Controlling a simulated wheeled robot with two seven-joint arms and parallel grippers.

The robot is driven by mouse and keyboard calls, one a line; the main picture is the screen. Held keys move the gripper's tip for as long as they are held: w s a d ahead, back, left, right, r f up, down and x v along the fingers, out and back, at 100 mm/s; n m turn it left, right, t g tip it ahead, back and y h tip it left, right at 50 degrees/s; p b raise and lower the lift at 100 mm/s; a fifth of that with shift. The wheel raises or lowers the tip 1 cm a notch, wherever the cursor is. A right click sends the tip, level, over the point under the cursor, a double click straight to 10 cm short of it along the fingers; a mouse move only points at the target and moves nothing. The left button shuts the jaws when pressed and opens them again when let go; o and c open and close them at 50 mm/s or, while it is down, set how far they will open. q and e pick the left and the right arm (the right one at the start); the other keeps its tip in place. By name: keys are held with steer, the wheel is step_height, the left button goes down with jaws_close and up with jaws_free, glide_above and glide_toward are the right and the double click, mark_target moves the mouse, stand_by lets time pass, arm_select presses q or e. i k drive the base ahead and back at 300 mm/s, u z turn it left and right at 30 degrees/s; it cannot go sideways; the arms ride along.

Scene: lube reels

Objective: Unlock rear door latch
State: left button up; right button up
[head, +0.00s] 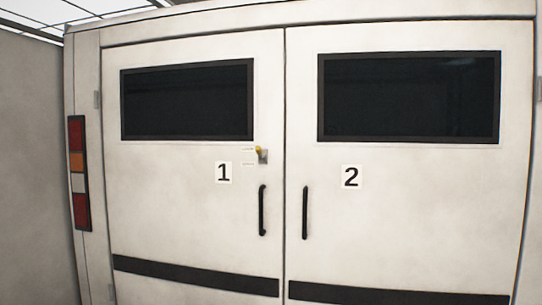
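A pair of closed white rear doors fills the head view. Small lettered labels are beside the latch, too small to read. Each door has a black vertical handle near the middle seam, the left one (262,210) and the right one (305,213). Neither of my grippers shows.
Dark windows (187,100) are set high in both doors. A red, orange and white tail light (78,172) is on the frame at the left. A grey wall (30,170) stands at the far left. Nothing blocks the view of the doors.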

mark_target(259, 149)
steer(key=u, duration=0.3)
steer(key=i, duration=2.75)
steer(key=z, duration=0.25)
